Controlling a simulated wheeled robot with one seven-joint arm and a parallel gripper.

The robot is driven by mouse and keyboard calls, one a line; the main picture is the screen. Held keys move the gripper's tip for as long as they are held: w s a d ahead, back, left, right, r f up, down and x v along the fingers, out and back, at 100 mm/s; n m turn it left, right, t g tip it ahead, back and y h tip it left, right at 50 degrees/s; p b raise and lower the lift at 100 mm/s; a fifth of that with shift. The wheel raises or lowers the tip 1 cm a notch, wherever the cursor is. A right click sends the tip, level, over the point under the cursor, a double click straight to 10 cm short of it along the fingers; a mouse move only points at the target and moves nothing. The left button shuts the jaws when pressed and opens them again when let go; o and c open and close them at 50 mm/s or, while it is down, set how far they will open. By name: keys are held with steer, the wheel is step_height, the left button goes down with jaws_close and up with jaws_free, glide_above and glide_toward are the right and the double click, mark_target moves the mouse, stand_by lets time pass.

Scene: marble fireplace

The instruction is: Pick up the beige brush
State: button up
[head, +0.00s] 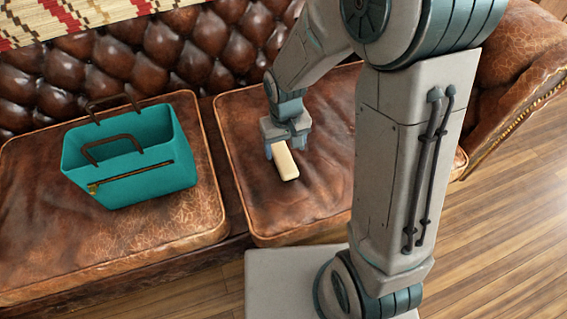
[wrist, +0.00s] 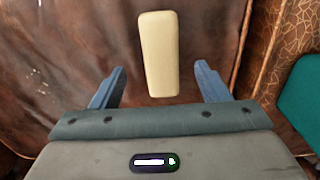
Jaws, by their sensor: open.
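The beige brush (head: 285,163) lies on the right-hand leather sofa cushion in the head view, a plain rounded block. In the wrist view the brush (wrist: 159,55) points lengthwise away from my gripper, with its near end level with the space between the fingertips. My gripper (head: 284,149) is over the cushion at the brush's far end, and its fingers hide part of that end. In the wrist view my gripper (wrist: 160,85) has its two blue fingers wide apart, one on each side of the brush, with clear gaps. I cannot tell whether the fingers touch the cushion.
A teal handbag (head: 135,160) with brown handles stands on the left cushion (head: 190,225); its edge also shows at the right of the wrist view (wrist: 302,100). The tufted backrest (head: 185,50) rises behind. The right cushion (head: 265,215) is otherwise clear. Wooden floor (head: 490,220) lies at right.

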mark_target(284, 159)
step_height(284, 159, down, 7)
steer(key=b, duration=0.3)
steer(key=shift+a+r, duration=0.1)
steer(key=c, duration=1.2)
steer(key=shift+r, duration=0.2)
step_height(284, 159, up, 4)
steer(key=shift+w+r+p, duration=0.1)
steer(key=shift+p, duration=1.1)
steer(key=s+d+r+p, duration=0.3)
steer(key=d+r, duration=0.3)
steer(key=d, duration=0.5)
steer(key=shift+d+r+p, duration=0.2)
steer(key=shift+r+p, duration=0.05)
steer(key=shift+p, duration=0.3)
